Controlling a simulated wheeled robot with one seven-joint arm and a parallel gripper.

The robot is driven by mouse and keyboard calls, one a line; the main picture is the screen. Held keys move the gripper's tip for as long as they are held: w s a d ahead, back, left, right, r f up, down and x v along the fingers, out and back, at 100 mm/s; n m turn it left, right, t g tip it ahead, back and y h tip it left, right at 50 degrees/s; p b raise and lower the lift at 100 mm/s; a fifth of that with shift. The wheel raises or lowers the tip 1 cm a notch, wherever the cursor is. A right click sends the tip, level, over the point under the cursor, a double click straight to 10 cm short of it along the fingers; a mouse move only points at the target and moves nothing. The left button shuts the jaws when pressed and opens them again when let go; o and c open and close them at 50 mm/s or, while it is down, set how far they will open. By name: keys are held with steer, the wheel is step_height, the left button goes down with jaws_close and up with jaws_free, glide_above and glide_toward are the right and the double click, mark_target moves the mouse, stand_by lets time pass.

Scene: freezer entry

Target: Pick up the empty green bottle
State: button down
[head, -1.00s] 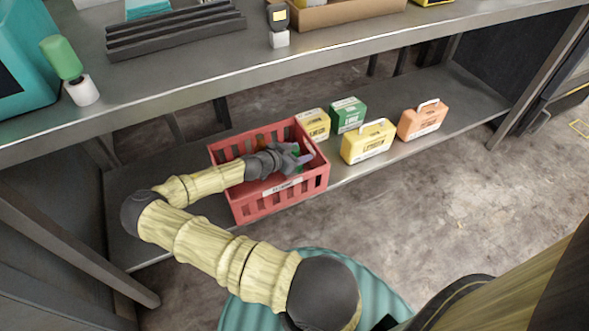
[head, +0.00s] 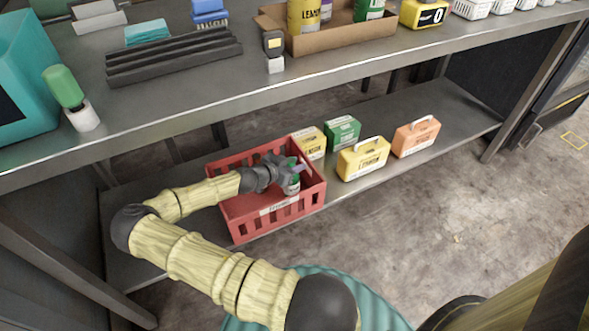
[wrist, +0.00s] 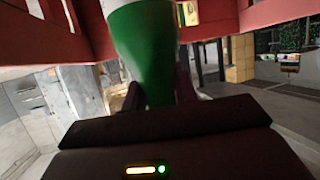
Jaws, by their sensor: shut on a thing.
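The green bottle (wrist: 146,50) fills the upper middle of the wrist view, held between the two dark fingers of my gripper (wrist: 155,92). In the head view my gripper (head: 292,168) is over the right part of a red crate (head: 240,218) on the lower shelf. The bottle (head: 292,186) shows there as a small green and white shape at the fingers. My gripper is shut on it. The bottle appears still within or just above the crate's rim; its lower end is partly hidden. I cannot tell whether it touches the crate.
Yellow (head: 362,158), green (head: 343,133) and orange (head: 415,137) boxes stand right of the crate on the lower shelf. The upper counter (head: 200,92) overhangs behind, holding a green-topped dispenser (head: 70,97) and a cardboard tray (head: 330,38).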

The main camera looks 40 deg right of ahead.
step_height(320, 180, up, 4)
steer(key=shift+f+p, duration=0.1)
steer(key=shift+p, duration=0.45)
steer(key=w+a+p, duration=0.2)
steer(key=w+a, duration=0.2)
steer(key=a, duration=1.3)
steer(key=shift+a, duration=0.3)
steer(key=shift+w+f, duration=0.1)
